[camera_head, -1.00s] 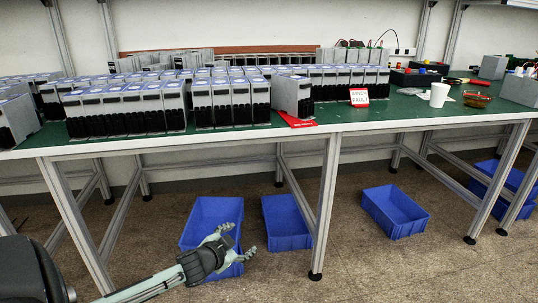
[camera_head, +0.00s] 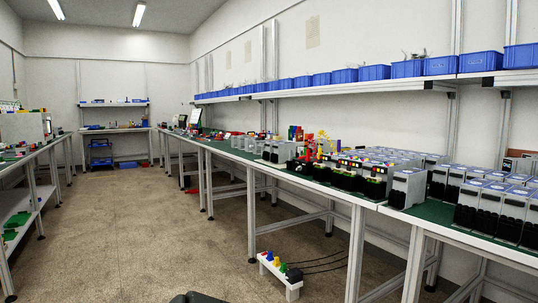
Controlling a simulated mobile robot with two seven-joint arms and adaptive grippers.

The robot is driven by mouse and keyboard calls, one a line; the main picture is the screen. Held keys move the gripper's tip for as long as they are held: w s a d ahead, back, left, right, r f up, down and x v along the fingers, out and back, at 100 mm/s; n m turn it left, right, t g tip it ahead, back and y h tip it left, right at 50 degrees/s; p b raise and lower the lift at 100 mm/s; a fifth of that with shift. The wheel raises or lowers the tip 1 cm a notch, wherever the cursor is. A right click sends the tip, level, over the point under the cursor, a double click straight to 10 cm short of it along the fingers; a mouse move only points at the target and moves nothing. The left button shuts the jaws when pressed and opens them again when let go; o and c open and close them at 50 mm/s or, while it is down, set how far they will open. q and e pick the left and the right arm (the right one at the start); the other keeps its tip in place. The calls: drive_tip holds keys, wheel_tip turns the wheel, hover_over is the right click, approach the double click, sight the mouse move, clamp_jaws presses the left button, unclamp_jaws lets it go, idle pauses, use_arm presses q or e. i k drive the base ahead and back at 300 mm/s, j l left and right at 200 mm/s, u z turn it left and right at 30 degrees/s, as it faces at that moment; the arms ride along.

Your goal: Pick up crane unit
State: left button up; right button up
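I cannot pick out the crane unit for certain. Small red and yellow parts (camera_head: 312,141) stand on the long right-hand bench, too small to tell what they are. Grey and black soft starter units (camera_head: 406,188) stand in rows on the near part of that bench. Neither of my grippers is in view.
The long green-topped bench (camera_head: 435,212) runs along the right wall under a shelf of blue bins (camera_head: 374,73). A white stand with coloured knobs (camera_head: 279,272) is on the floor. Another bench (camera_head: 38,150) is at left. The floor aisle (camera_head: 150,225) is clear.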

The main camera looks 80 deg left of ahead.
sight(280, 155)
drive_tip(key=u, duration=0.45)
drive_tip(key=i+u, duration=0.15)
drive_tip(key=u, duration=0.25)
drive_tip(key=l+u, duration=0.1)
drive_tip(key=u, duration=0.35)
drive_tip(key=i+u, duration=0.1)
drive_tip(key=u, duration=0.35)
drive_tip(key=i+l+u, duration=0.15)
drive_tip(key=u, duration=0.2)
drive_tip(key=l+u, duration=0.35)
drive_tip(key=i+l+u, duration=0.1)
drive_tip(key=l+u, duration=0.3)
